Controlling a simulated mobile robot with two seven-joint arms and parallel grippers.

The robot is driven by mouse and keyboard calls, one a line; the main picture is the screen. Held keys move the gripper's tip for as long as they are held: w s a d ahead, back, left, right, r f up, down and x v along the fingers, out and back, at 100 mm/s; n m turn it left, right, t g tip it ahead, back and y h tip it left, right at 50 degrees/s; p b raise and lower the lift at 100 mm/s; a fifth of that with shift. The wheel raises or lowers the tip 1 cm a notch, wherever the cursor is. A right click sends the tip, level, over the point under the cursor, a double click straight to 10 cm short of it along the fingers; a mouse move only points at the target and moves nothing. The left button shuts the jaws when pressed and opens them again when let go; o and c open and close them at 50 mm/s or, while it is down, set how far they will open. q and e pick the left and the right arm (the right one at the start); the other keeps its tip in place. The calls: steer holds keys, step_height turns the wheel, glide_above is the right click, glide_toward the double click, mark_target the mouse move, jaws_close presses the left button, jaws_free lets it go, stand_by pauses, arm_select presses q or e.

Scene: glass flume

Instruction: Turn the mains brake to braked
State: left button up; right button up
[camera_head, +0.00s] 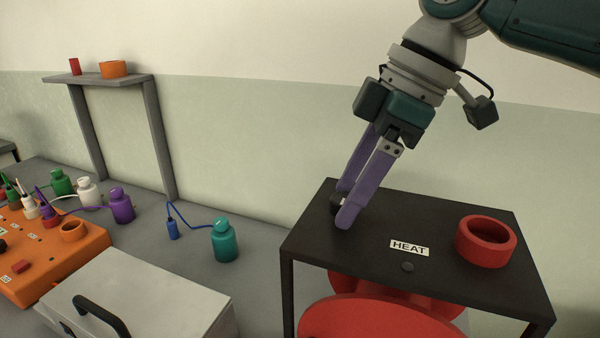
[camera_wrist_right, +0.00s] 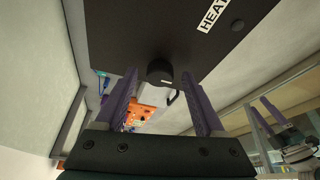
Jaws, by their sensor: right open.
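My right gripper (camera_head: 346,207) reaches down to the left part of a black stand (camera_head: 460,276). Its two purple fingers are open, one on each side of a dark round knob (camera_head: 337,203), which is partly hidden by the near finger. The right wrist view shows this knob (camera_wrist_right: 160,71) between the fingertips, with a pale piece on it. I cannot tell whether the fingers touch it. No label naming the mains brake is readable, so I cannot tell whether this knob is it or how it is set.
The stand's top carries a HEAT label (camera_head: 409,248), a small dark button (camera_head: 407,267) and a red ring (camera_head: 486,241). A large red round part (camera_head: 375,318) sits below it. A grey case (camera_head: 150,300), an orange panel (camera_head: 85,245) and a teal bottle (camera_head: 224,240) stand left.

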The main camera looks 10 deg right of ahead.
jaws_close()
stand_by(0.5)
steer(key=shift+r, duration=0.1)
